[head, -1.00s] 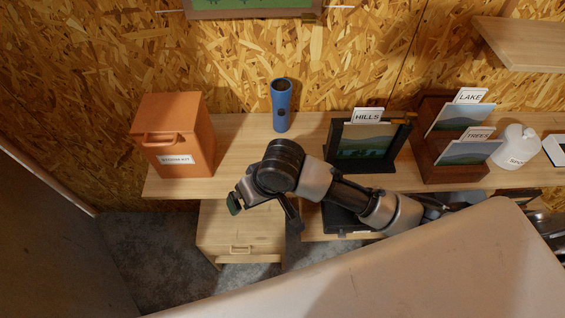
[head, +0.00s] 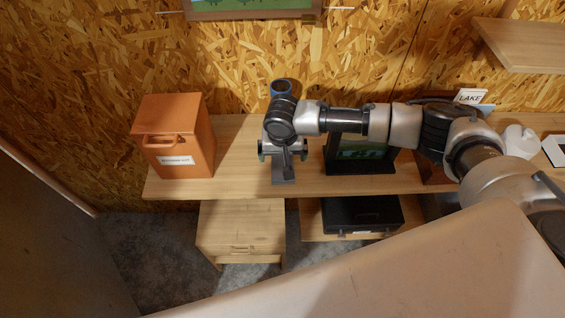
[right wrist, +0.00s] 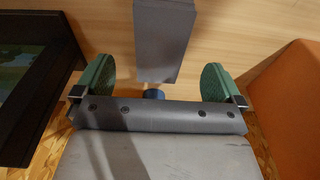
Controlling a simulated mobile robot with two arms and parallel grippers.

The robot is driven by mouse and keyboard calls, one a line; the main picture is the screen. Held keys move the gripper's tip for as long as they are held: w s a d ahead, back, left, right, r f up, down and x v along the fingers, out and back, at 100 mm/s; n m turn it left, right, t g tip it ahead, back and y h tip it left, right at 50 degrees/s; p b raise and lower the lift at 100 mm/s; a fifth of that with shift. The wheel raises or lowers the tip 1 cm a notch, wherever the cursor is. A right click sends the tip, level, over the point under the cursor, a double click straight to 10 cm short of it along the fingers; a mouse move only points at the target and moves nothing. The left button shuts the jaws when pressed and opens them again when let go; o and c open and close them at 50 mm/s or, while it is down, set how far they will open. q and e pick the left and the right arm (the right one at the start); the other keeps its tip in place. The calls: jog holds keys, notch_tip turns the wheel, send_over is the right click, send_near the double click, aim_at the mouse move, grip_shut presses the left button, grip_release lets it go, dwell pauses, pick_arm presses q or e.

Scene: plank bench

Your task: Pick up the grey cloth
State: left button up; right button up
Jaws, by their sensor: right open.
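I cannot make out a grey cloth in either view. My right gripper (head: 283,150) is open, over the bench (head: 235,160) and in front of the blue torch (head: 281,87). Its two green finger pads stand apart in the right wrist view (right wrist: 158,85), with no object gripped between them. Only the torch's top shows in the head view; a small blue part of it shows in the right wrist view (right wrist: 154,94). My right arm hides part of the bench behind it. My left gripper is not in view.
An orange lidded box (head: 185,140) stands at the bench's left end. A black picture holder (head: 362,165) is right of the gripper. A black case (head: 360,214) lies on the lower shelf, beside a wooden drawer unit (head: 240,225). The bench between orange box and gripper is clear.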

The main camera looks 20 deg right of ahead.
aim_at(283, 160)
jog(key=f, duration=0.3)
jog(key=w+f, duration=0.1)
jog(key=f, duration=0.1)
jog(key=shift+d+f+p, duration=0.1)
jog(key=shift+f+p, duration=0.2)
jog(key=shift+p, duration=0.1)
jog(key=shift+c, duration=0.2)
jog(key=c, duration=1)
jog(key=shift+r, duration=0.15)
jog(key=shift+r, duration=0.3)
jog(key=r, duration=0.2)
jog(key=s+r, duration=0.1)
jog(key=shift+d+r+b, duration=0.2)
jog(key=shift+r+b, duration=0.1)
jog(key=shift+r, duration=0.05)
jog(key=s+r, duration=0.2)
jog(key=s, duration=0.1)
jog(key=s+d+r, duration=0.1)
jog(key=s+r, duration=0.1)
jog(key=s, duration=0.2)
jog(key=s+d+r, duration=0.1)
jog(key=s+r, duration=0.1)
jog(key=s, duration=0.1)
jog(key=shift+s+d+r, duration=0.25)
